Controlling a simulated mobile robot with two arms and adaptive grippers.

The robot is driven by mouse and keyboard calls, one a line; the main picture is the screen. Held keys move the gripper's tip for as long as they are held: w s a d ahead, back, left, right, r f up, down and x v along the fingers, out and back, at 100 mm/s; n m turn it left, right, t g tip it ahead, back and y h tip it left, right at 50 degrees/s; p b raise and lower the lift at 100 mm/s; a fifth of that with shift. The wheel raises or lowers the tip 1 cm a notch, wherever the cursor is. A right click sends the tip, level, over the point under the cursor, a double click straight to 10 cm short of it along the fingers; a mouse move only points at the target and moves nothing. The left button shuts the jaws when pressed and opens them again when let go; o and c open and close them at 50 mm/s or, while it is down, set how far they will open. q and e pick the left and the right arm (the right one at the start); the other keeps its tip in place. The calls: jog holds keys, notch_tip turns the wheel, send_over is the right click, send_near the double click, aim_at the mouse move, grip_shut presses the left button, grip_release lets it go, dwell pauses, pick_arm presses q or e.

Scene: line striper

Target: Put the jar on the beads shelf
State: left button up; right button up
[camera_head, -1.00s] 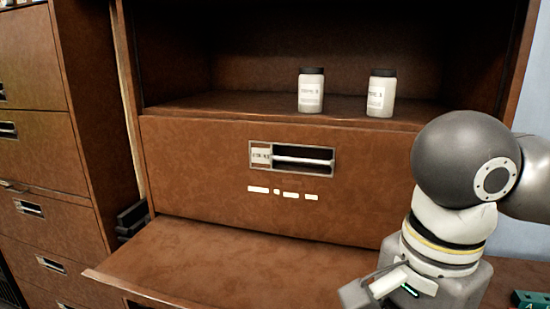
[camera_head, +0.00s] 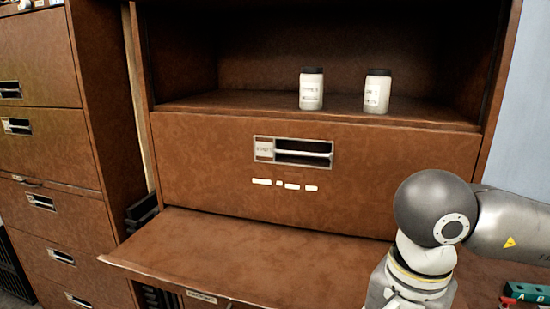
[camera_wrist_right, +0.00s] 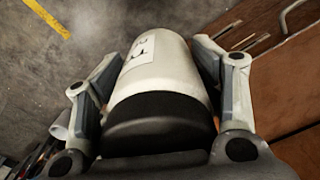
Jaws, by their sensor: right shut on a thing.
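A white jar (camera_wrist_right: 160,75) with a black lid and a printed label is between the fingers of my right gripper (camera_wrist_right: 158,55), which is shut on it. The lid is toward the wrist camera. In the head view my right arm is at the lower right; its gripper and the held jar are below the frame. Two similar white jars, a left one (camera_head: 311,92) and a right one (camera_head: 377,94), stand upright on the open upper shelf (camera_head: 230,102) of the brown cabinet. Their label text is too small to read. My left gripper is not in view.
Below the shelf is a closed front with a labelled handle (camera_head: 293,151). A brown flap or board (camera_head: 230,255) juts out beneath it. Another brown cabinet (camera_head: 40,100) stands at left. A green object (camera_head: 527,292) lies at lower right. The shelf's left part is clear.

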jog(key=w+d+f+n, duration=0.1)
jog(key=d+f+n, duration=0.1)
jog(key=f+n, duration=0.2)
jog(key=w+d+f+n, duration=0.1)
jog(key=f+n, duration=0.3)
jog(key=f, duration=0.7)
jog(key=shift+w+d+n, duration=0.3)
jog(key=shift+d, duration=0.2)
jog(key=shift+d, duration=0.1)
